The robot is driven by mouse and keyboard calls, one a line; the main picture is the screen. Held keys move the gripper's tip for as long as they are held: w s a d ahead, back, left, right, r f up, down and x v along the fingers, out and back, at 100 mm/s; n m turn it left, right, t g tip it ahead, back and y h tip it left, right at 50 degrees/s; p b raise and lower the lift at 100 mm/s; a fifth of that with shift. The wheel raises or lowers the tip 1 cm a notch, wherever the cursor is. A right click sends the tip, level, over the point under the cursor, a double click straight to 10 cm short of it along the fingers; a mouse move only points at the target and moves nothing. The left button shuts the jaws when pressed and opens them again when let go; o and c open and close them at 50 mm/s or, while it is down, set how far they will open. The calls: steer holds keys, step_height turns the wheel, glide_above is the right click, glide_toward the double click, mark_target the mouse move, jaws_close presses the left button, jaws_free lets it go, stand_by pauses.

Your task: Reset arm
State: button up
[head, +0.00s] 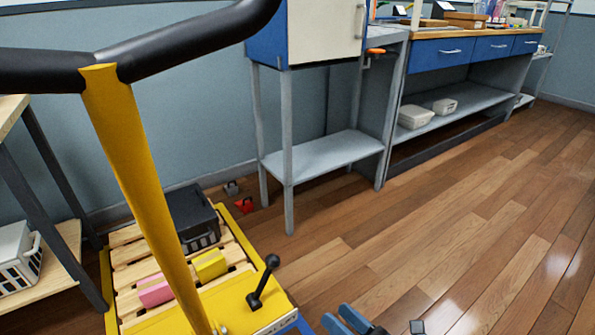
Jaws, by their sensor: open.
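What looks like my gripper (350,321) shows only in part at the bottom edge of the head view, right of the yellow cart. Its blue and dark parts are cut off by the frame, and nothing is visibly held. It is apart from the cart and over the wood floor. The rest of my arm is out of view.
The yellow cart (150,185) has a black handlebar, a black lever (263,283) and a slatted wooden deck. It carries a black crate (193,217), a pink block (155,291) and a yellow block (210,264). A blue-and-white cabinet (325,30) stands behind. Floor at right is clear.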

steer(key=s+d+r+n+h+p, duration=0.4)
steer(key=s+r+n+p, duration=0.4)
steer(key=s+r+n, duration=0.3)
steer(key=s+d+r+n+h+p, duration=0.4)
steer(key=s+r+n+p, duration=0.4)
steer(key=r, duration=0.9)
steer(key=s+d+r+n+t+h+p, duration=0.1)
steer(key=s+d+r+n+h+p, duration=0.3)
steer(key=s+r+n+p, duration=0.4)
steer(key=s+r+n+h, duration=0.1)
steer(key=s+r+n, duration=0.5)
steer(key=s, duration=0.3)
steer(key=shift+s+n, duration=0.4)
steer(key=shift+n, duration=0.2)
